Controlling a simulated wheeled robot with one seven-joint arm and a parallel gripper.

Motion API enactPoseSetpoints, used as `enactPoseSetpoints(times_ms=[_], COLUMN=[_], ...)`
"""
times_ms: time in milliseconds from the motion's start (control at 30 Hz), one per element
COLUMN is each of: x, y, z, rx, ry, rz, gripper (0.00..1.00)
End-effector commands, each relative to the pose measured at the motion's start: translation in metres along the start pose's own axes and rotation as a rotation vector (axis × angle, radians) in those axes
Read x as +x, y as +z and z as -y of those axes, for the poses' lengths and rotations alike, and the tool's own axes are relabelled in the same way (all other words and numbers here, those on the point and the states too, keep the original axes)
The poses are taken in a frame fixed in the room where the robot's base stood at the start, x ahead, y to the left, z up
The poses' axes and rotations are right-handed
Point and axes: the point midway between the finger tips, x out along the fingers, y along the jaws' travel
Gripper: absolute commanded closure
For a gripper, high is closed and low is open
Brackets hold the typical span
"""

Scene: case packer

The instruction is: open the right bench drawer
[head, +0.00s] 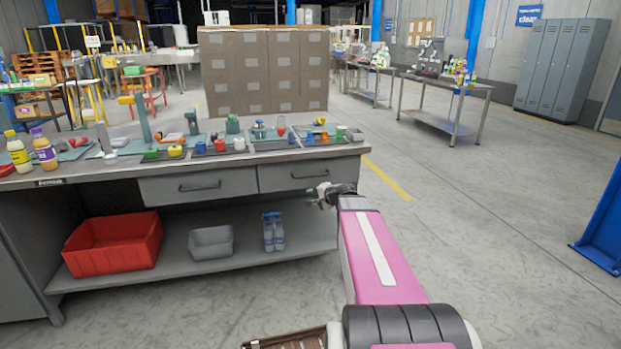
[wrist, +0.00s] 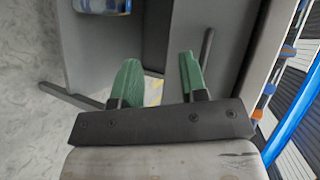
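The right bench drawer (head: 280,179) is a grey front under the worktop, and it looks closed. Its dark bar handle (head: 306,174) shows in the head view. My gripper (head: 322,195) is in front of the drawer's right end, below the handle. In the wrist view my gripper (wrist: 158,78) has two green fingers set apart with nothing between them. A dark bar, the handle (wrist: 208,46), lies just right of the right finger, outside the gap. Contact between finger and bar cannot be told.
The left drawer (head: 198,187) looks closed. The worktop (head: 110,174) carries bottles, tools and several small coloured parts. A red bin (head: 113,245), a grey bin (head: 211,242) and water bottles (head: 273,232) stand on the lower shelf. The floor right of the bench is clear.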

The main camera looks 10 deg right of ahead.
Motion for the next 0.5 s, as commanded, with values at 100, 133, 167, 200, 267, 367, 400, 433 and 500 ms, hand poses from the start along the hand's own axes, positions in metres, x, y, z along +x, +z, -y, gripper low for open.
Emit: enactPoseSetpoints(times_ms=[100,133,167,200,267,367,400,433,500], x=[-0.009,-0.012,-0.014,-0.017,-0.02,-0.02,-0.018,-0.017,-0.012], y=[-0.044,-0.052,-0.058,-0.065,-0.072,-0.076,-0.076,-0.077,-0.078], z=[0.02,0.024,0.026,0.029,0.032,0.035,0.035,0.035,0.036], rx=[0.109,0.129,0.148,0.167,0.188,0.202,0.203,0.203,0.202], ry=[-0.114,-0.135,-0.154,-0.173,-0.193,-0.207,-0.208,-0.208,-0.207], rz=[-0.088,-0.104,-0.118,-0.132,-0.146,-0.156,-0.156,-0.155,-0.154], gripper=[0.61,0.61,0.61,0.61,0.61,0.61,0.61,0.61,0.61])
